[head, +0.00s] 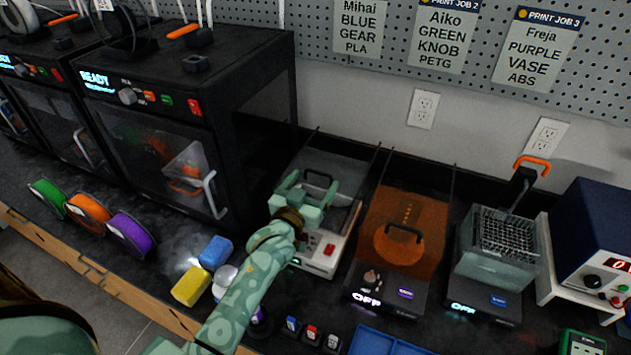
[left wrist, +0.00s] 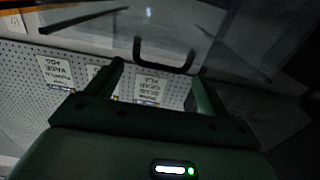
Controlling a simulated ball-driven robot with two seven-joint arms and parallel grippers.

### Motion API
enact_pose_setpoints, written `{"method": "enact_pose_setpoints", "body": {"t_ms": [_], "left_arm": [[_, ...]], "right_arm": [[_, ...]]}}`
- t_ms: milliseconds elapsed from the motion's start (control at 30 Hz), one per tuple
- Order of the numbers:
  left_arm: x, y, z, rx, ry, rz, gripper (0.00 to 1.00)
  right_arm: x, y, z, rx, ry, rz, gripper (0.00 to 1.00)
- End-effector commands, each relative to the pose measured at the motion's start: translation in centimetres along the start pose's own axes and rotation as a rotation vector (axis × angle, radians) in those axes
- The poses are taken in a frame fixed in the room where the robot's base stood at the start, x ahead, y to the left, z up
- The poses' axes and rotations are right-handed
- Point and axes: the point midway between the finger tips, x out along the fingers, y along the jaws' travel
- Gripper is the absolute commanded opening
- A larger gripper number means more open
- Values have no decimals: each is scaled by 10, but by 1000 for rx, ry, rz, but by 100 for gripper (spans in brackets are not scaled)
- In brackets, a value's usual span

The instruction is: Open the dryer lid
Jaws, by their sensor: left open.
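The dryer (head: 318,257) is a pale box with a red switch and a clear grey lid (head: 343,170), left of the orange-lidded machine. A black handle (head: 319,178) stands on the lid. My left gripper (head: 303,191) is over the front of the lid, close to the handle, and open. In the left wrist view, the handle (left wrist: 165,67) shows just beyond and between the open fingertips (left wrist: 157,70), with no grip on it. The clear lid (left wrist: 240,40) fills the upper right there. I cannot tell whether the lid is slightly raised. My right gripper is not in view.
An orange-lidded machine (head: 420,215) stands right of the dryer, then a basket machine (head: 490,262). A black printer (head: 250,85) stands to the left. Yellow (head: 191,286) and blue (head: 216,252) blocks lie near my left arm. A blue tray (head: 385,342) is in front.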

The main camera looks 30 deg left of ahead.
Motion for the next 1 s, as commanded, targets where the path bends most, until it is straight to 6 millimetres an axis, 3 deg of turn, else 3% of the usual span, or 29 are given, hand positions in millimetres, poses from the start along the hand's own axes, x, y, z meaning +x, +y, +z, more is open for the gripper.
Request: {"method": "enact_pose_setpoints", "body": {"t_ms": [200,467,633,767,1000], "left_arm": [[18,0,0,0,0,0,80],[19,0,0,0,0,0,80],[19,0,0,-1,0,0,33],[25,0,0,-1,0,1,30],[57,1,1,-2,-1,1,30]], "right_arm": [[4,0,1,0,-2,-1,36],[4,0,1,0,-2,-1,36],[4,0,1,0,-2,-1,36],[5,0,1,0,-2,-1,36],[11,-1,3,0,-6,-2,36]]}}
